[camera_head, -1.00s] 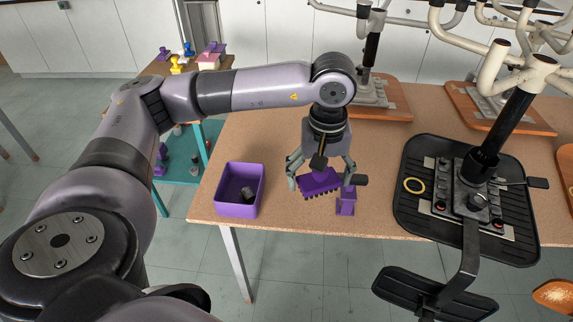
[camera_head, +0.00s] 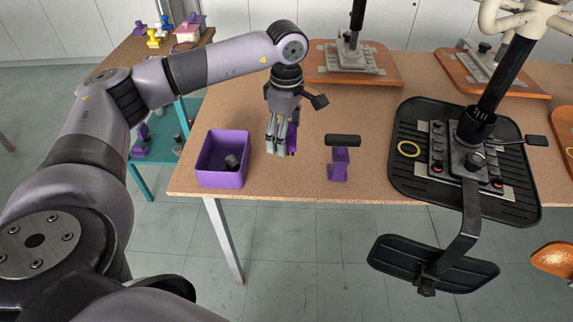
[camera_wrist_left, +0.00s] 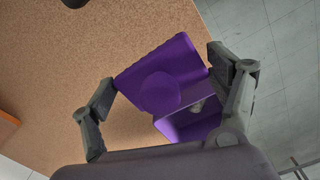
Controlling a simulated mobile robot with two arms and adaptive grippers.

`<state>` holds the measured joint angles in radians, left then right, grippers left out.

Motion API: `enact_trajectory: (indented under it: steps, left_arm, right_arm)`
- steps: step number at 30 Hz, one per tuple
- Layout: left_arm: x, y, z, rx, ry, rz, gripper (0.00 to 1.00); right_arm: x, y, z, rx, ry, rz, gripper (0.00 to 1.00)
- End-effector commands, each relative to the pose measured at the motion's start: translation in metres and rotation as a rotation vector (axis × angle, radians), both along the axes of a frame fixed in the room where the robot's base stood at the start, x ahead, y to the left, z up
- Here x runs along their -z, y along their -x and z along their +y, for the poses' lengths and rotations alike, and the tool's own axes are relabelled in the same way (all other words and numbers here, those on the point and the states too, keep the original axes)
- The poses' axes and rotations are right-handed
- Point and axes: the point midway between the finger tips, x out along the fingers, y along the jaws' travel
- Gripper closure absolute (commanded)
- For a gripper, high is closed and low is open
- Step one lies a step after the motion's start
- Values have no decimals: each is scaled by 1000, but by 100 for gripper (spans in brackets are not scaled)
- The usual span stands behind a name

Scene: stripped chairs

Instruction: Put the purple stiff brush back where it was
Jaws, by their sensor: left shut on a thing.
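The purple stiff brush (camera_head: 292,138) is held by my left gripper (camera_head: 279,150) above the table, between the purple bin and a small purple stand. In the head view the fingers cover most of it. In the left wrist view the brush (camera_wrist_left: 158,68) shows its flat purple back and a round boss, with one finger of my left gripper (camera_wrist_left: 160,75) at each side. The fingers are shut on it. Its bristles are hidden in the wrist view. My right gripper is not in view.
An open purple bin (camera_head: 222,182) with a dark object inside stands left of the gripper, at the table's near edge.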

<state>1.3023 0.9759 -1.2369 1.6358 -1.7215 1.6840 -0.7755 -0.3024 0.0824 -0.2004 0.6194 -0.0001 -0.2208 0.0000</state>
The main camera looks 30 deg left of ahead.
Motion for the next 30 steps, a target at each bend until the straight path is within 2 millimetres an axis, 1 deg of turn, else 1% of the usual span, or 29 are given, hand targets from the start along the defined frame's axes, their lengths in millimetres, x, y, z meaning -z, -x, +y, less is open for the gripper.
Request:
enact_trajectory:
  steps: [1,3,6,9,14,19,21,23,30]
  left_arm:
    - [14,1,0,0,-1,5,45]
    - [31,1,0,1,-1,5,45]
    - [51,1,0,1,0,3,45]
    - [64,0,0,2,0,1,45]
    - [77,0,-1,3,0,1,45]
    - [103,0,0,2,-1,2,45]
    - [110,0,0,2,-1,2,45]
    - [112,0,0,2,0,0,45]
    - [113,0,0,2,0,-1,45]
  right_arm:
    - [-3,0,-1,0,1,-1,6]
    - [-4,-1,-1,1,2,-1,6]
    - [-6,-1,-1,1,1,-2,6]
    - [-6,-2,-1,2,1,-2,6]
    - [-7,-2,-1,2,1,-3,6]
    - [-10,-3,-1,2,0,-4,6]
    - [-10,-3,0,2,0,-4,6]
    - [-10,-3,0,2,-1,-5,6]
    - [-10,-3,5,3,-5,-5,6]
